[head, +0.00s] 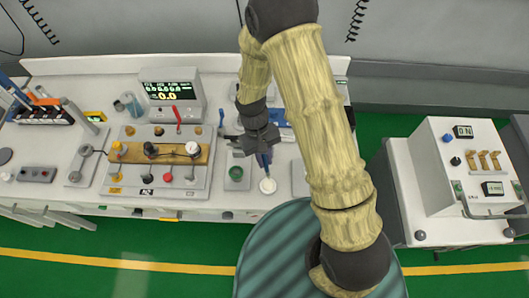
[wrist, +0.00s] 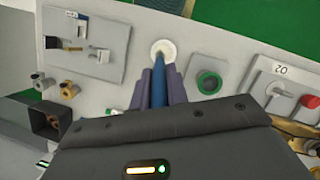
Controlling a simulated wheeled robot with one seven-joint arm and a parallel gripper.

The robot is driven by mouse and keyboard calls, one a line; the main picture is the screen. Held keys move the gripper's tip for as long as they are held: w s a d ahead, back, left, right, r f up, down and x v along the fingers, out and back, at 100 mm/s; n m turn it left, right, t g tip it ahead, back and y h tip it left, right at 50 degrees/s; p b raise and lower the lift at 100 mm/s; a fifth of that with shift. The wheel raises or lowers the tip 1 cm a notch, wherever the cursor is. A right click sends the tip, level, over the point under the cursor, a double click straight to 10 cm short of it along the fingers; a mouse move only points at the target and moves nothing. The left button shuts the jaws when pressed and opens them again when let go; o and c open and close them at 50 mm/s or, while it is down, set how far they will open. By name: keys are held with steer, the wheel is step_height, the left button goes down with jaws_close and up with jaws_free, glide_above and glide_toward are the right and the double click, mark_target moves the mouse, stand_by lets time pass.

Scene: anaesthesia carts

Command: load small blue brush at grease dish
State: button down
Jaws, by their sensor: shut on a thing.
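My gripper (head: 262,150) is shut on the small blue brush (head: 266,161), which points down from the jaws. In the wrist view the brush (wrist: 158,82) sits between the two purple-grey fingers (wrist: 159,92). A small round white dish (head: 268,186), which looks like the grease dish, lies on the bench just below the brush. In the wrist view the brush's far end meets the near edge of the dish (wrist: 163,49). I cannot tell whether the tip touches the dish or is above it. The bristles are not clearly visible.
A green round cup on a plate (head: 236,173) stands just left of the dish. Further left is a panel with knobs and a brass bar (head: 160,155), with a display box (head: 171,95) behind. A white cart (head: 455,180) stands right, across green floor.

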steer(key=shift+f, duration=0.1)
steer(key=shift+f+b, duration=2.35)
steer(key=shift+f, duration=0.55)
steer(key=shift+f+b, duration=0.4)
steer(key=shift+f, duration=0.3)
stand_by(0.4)
steer(key=shift+r+p, duration=2.8)
steer(key=shift+r, duration=0.8)
steer(key=shift+f, duration=0.1)
